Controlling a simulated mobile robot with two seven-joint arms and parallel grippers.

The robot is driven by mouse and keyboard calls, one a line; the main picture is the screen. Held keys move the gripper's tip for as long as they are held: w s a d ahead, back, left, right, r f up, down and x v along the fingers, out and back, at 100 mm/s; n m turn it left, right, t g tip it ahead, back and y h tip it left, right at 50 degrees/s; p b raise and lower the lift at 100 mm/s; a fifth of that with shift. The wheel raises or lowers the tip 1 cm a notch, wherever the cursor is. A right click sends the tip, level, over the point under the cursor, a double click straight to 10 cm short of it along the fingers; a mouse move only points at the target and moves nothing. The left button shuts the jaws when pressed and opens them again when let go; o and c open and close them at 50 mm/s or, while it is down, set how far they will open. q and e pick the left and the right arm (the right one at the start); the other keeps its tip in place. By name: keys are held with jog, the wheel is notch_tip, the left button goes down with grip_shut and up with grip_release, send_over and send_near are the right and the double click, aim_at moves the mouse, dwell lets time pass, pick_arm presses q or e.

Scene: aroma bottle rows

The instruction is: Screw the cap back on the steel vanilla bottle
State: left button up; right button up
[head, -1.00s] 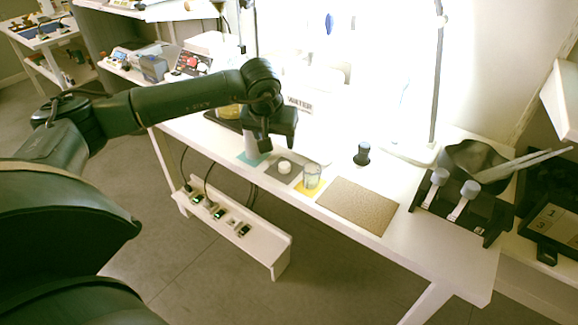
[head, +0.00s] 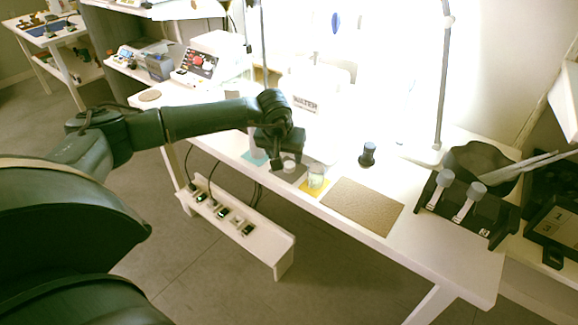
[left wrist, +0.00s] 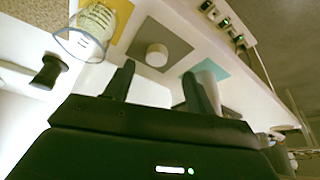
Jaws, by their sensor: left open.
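A pale round cap (left wrist: 157,54) sits on a grey square mat (left wrist: 176,38) in the left wrist view, and it shows in the head view (head: 289,164). A pale cylindrical bottle (left wrist: 207,70), perhaps the steel vanilla bottle, stands on the teal mat (left wrist: 222,56); its label cannot be read. My left finger partly hides it, and it shows beside my gripper in the head view (head: 256,148). My left gripper (left wrist: 158,72) is open and empty, above the table, with the cap ahead between its fingertips in the wrist view. My right gripper is not in view.
A clear glass (head: 316,177) stands on a yellow mat beside the cap. A brown mat (head: 362,207) lies bare to the right. A black rack (head: 464,208) and a lamp stand at the right.

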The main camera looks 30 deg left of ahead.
aim_at(288, 165)
pick_arm(q)
jog(key=x, duration=0.5)
jog(key=shift+w+d+f, duration=0.1)
jog(key=shift+d, duration=0.1)
jog(key=shift+c, duration=0.3)
jog(key=c, duration=1)
jog(key=shift+o, duration=0.2)
notch_tip(288, 165, up, 10)
jog(key=shift+d, duration=0.1)
